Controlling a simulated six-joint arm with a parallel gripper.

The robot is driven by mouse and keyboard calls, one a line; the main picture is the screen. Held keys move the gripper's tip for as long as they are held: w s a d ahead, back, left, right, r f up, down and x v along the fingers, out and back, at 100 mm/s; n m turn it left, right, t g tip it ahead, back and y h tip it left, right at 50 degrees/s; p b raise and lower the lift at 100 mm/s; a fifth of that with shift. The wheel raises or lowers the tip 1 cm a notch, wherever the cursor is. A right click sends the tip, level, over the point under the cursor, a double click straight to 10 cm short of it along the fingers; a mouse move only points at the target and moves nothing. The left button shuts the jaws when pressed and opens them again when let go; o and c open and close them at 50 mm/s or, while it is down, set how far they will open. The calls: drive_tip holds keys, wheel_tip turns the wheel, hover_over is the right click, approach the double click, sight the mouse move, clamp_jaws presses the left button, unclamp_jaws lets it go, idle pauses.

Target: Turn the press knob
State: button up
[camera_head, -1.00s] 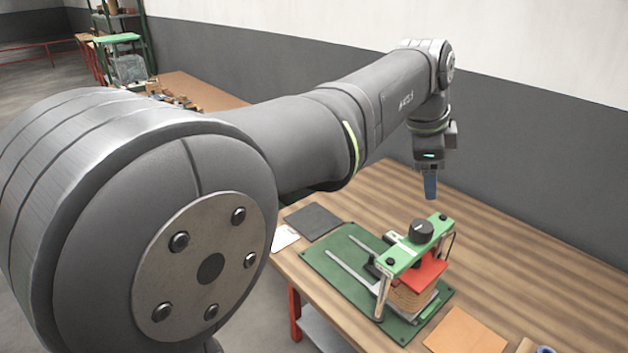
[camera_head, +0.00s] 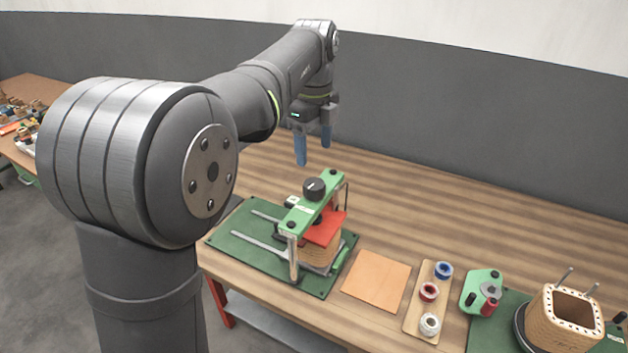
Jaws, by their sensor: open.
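The press knob (camera_head: 314,189) is a black round knob on top of the green crossbar (camera_head: 301,215) of a small press. The press stands on a green base plate (camera_head: 232,246) on the wooden bench. Under the crossbar, a red plate (camera_head: 324,228) lies over a tan coil block (camera_head: 318,254). My gripper (camera_head: 314,154) has two blue fingers pointing down, spread apart with nothing between them. It hangs above the bench, and in the picture its fingertips are just above the knob, apart from it. Its exact height and depth relative to the knob are hard to tell.
Right of the press lie an orange-brown sheet (camera_head: 377,281) and a wooden tray (camera_head: 413,322) with several spools. Further right are a green fixture (camera_head: 482,291) and a square tan coil former (camera_head: 565,320) with upright pins. The bench behind the press is clear.

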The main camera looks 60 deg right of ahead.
sight(314, 184)
wheel_tip(314, 184, down, 10)
drive_tip(key=shift+r, duration=0.15)
drive_tip(key=shift+c, duration=0.5)
drive_tip(key=c, duration=0.9)
drive_tip(key=shift+n, duration=0.3)
